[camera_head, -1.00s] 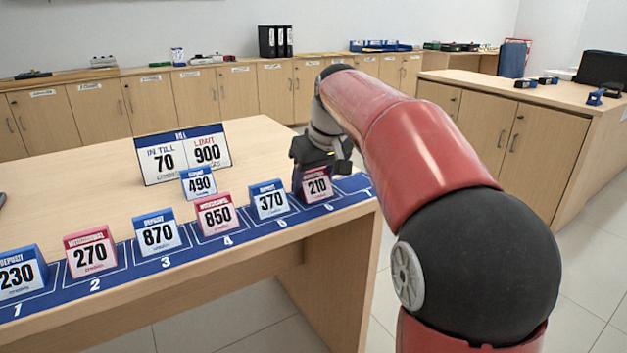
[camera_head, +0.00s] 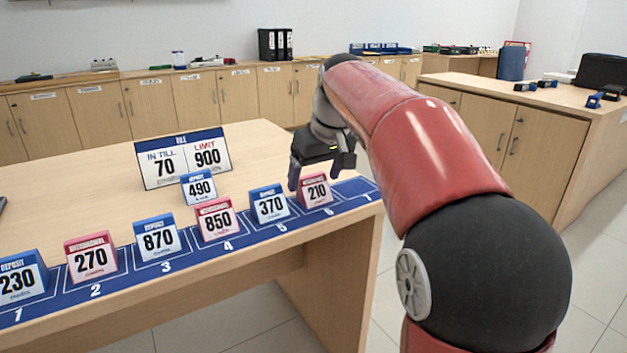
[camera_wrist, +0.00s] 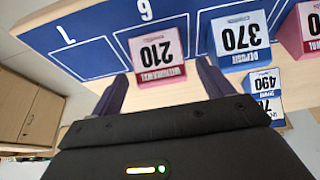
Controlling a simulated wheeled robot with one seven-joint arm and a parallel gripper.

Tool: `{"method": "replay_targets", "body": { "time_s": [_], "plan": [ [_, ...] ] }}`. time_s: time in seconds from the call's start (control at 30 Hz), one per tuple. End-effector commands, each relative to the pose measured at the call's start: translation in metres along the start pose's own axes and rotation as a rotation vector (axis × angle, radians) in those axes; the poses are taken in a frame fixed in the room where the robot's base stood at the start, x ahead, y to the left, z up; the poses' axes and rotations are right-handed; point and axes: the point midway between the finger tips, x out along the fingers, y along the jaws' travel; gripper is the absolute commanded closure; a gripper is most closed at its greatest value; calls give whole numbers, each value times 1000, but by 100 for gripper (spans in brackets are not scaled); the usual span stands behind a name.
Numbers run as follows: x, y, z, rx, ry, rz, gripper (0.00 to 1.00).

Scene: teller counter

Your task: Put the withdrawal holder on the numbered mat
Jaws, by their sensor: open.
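The red withdrawal holder 210 (camera_head: 316,190) stands upright on space 6 of the blue numbered mat (camera_head: 350,187), beside the blue deposit holder 370 (camera_head: 269,203). It also shows upside down in the wrist view (camera_wrist: 157,55). My gripper (camera_head: 319,176) is open, just above and behind holder 210. In the wrist view its fingers (camera_wrist: 162,72) are spread either side of the holder's top, with gaps. Red withdrawal holders 270 (camera_head: 90,257) and 850 (camera_head: 216,219) stand on spaces 2 and 4. Space 7 at the right end is bare.
Blue deposit holders 230 (camera_head: 20,281) and 870 (camera_head: 157,239) stand on spaces 1 and 3. The counter (camera_head: 80,190) is otherwise mostly clear.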

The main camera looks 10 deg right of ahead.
Motion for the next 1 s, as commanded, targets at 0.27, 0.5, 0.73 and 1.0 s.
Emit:
{"method": "replay_targets", "body": {
  "time_s": [0.27, 0.5, 0.73, 1.0],
  "plan": [
    [-64, 0, -1, 0, 4, 2, 20],
    [-92, 0, -1, 1, 2, 1, 20],
    [-96, 0, 0, 1, 0, 0, 20],
    [-93, -19, 49, 67, 16, 22, 20]
  ]
}}
